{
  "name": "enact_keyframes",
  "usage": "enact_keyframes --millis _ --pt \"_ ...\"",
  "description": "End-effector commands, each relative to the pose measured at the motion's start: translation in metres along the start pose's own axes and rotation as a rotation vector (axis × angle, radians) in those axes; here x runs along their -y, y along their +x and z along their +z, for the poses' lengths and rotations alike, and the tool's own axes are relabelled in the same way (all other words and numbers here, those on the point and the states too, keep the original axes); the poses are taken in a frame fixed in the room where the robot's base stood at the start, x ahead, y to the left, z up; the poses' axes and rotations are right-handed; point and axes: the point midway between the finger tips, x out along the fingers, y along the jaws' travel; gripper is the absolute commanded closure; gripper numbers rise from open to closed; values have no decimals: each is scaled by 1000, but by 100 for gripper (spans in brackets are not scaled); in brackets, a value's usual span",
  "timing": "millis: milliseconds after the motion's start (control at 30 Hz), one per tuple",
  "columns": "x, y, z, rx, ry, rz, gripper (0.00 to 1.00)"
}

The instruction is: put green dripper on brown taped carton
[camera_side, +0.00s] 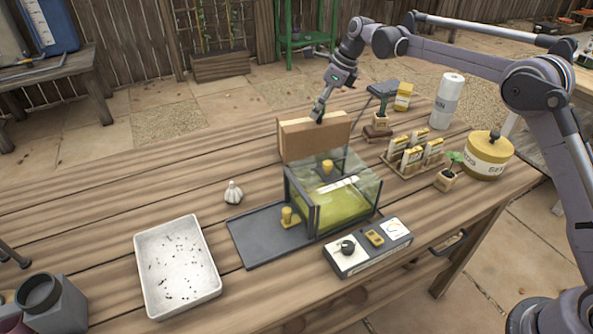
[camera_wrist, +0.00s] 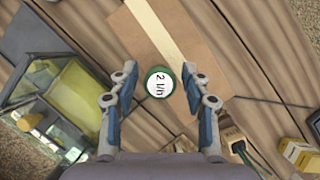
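The brown taped carton (camera_side: 300,143) stands on the wooden table behind the glass-sided box. In the wrist view its brown top (camera_wrist: 210,45) carries a pale tape strip (camera_wrist: 153,28). The green dripper (camera_wrist: 160,83) is a small round piece with a white "2 l/h" label. It shows over the carton top, between my fingers, with a gap on each side. My gripper (camera_wrist: 159,78) is open around it, and in the side view my gripper (camera_side: 318,115) is at the carton's top. I cannot make out the dripper in the side view, nor its exact contact with the carton.
The glass-sided box (camera_side: 335,195) stands in front of the carton. Seed packets (camera_side: 413,152), a yellow tin (camera_side: 488,153) and a paper roll (camera_side: 446,101) are to the right. A white tray (camera_side: 177,266) and a garlic bulb (camera_side: 233,193) are left. The table's left side is largely clear.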

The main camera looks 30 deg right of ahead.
Motion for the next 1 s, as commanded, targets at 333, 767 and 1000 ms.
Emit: enact_keyframes --millis 333,767,1000 --pt "0 -3 1 0 0 0 49" --pt "0 -76 1 0 1 0 49" --pt "0 -112 1 0 1 0 49"
